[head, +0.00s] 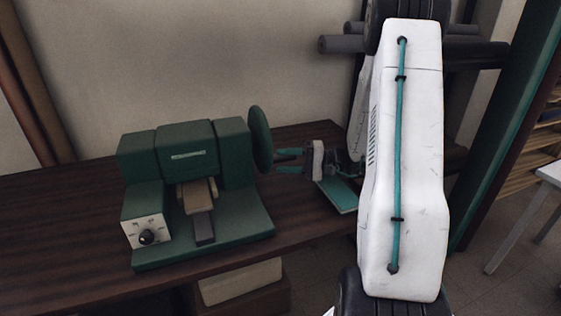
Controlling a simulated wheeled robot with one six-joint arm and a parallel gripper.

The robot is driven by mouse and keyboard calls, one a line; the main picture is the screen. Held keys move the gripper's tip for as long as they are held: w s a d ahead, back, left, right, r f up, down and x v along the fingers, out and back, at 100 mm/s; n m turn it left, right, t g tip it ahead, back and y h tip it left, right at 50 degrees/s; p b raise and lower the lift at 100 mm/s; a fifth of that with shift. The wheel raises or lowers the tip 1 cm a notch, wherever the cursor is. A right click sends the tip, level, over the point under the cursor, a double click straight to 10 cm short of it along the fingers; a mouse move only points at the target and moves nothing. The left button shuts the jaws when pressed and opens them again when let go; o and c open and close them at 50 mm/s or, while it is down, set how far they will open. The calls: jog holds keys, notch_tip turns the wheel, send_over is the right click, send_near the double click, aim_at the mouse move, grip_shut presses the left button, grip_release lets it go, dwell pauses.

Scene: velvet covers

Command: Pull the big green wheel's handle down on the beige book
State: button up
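A dark green machine (185,155) stands on the dark wooden table. Its big green wheel (261,140) is on its right side, seen nearly edge-on. I cannot make out the wheel's handle clearly. A small beige piece (196,194), which may be the beige book, lies in the machine's front opening, above a dark grey tongue (204,228). My gripper (278,162) is just right of the wheel, pointing left at it. Its two teal fingers are apart, with nothing clearly visible between them. I cannot tell whether the fingertips touch the wheel.
A control panel with a black knob (147,237) is at the machine's lower left. The dark table (60,240) is clear on the left. A pale block (240,283) sits below the table's front edge. A white table (545,180) and shelves stand at right.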

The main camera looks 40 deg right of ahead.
jog(key=v, duration=0.6)
jog(key=shift+s+d, duration=0.1)
jog(key=shift+d, duration=0.05)
jog(key=shift+f+v, duration=0.15)
jog(key=shift+v, duration=1.35)
jog(key=shift+f+v, duration=0.15)
jog(key=shift+v, duration=1.3)
jog(key=shift+f+v, duration=0.2)
jog(key=shift+v, duration=1.3)
jog(key=s+a+r+n+g+h, duration=0.15)
jog(key=a+r+g, duration=0.35)
jog(key=a, duration=0.5)
jog(key=a+r+n+g, duration=0.35)
jog(key=a+g, duration=0.25)
jog(key=a, duration=0.5)
jog(key=s+a+r+n+h, duration=0.3)
jog(key=s+a+r+h, duration=0.2)
jog(key=s+a+h, duration=0.6)
jog(key=shift+s+n+t+h, duration=0.3)
jog(key=shift+s+t+h, duration=0.15)
jog(key=shift+s, duration=1.4)
